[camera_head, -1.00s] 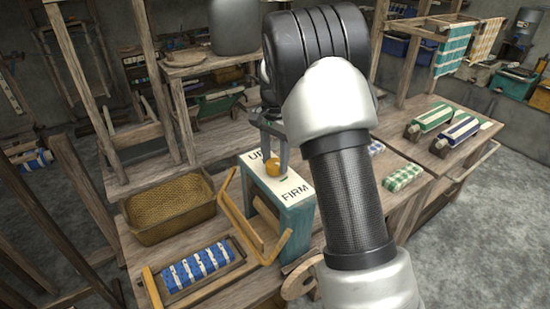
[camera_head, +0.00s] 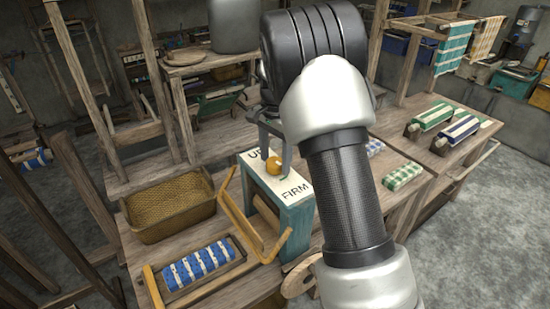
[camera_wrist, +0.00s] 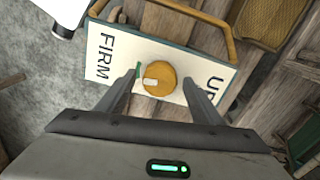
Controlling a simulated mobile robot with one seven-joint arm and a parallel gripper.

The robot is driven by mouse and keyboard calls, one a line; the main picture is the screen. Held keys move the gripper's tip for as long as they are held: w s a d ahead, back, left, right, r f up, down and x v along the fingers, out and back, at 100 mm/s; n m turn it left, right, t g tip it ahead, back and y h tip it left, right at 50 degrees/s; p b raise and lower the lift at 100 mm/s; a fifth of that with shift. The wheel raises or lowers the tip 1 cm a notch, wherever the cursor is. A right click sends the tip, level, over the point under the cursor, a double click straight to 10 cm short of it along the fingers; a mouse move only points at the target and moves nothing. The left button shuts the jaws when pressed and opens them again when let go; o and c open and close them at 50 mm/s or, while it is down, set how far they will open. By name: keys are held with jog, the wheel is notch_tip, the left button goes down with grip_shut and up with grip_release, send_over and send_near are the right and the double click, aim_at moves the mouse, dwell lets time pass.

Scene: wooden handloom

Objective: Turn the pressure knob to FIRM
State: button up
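The pressure knob (camera_head: 273,166) is a round orange-yellow knob on the white top plate of a teal box (camera_head: 297,222). In the wrist view the knob (camera_wrist: 158,79) has a pale marker on its face. The plate (camera_wrist: 120,57) reads FIRM at one end and a word beginning with U, partly covered by a finger, at the other. A small green mark lies on the plate beside the knob, near a finger. My gripper (camera_wrist: 165,85) is open, with its fingers on either side of the knob and a gap to each. In the head view my gripper (camera_head: 274,150) is over the knob.
An ochre bent frame (camera_head: 255,228) is fixed at the box's left side. A tan woven basket (camera_head: 170,206) and a blue-white cloth roll (camera_head: 197,266) stand left on the bench. A green checked roll (camera_head: 402,177) lies to the right.

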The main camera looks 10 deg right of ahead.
aim_at(275, 162)
notch_tip(275, 162, up, 17)
jog(key=shift+r, duration=0.2)
dwell(0.5)
jog(key=shift+s+r, duration=0.1)
jog(key=s+r+n+t, duration=0.25)
jog(key=s+r, duration=0.25)
jog(key=s, duration=0.4)
jog(key=s+f+n+t, duration=0.1)
jog(key=s+f+n, duration=0.2)
jog(key=s, duration=0.8)
jog(key=s+f+n+t, duration=0.2)
jog(key=s+n, duration=0.4)
jog(key=s, duration=0.5)
jog(key=shift+f, duration=0.45)
jog(key=shift+s, duration=0.1)
jog(key=shift+c, duration=0.4)
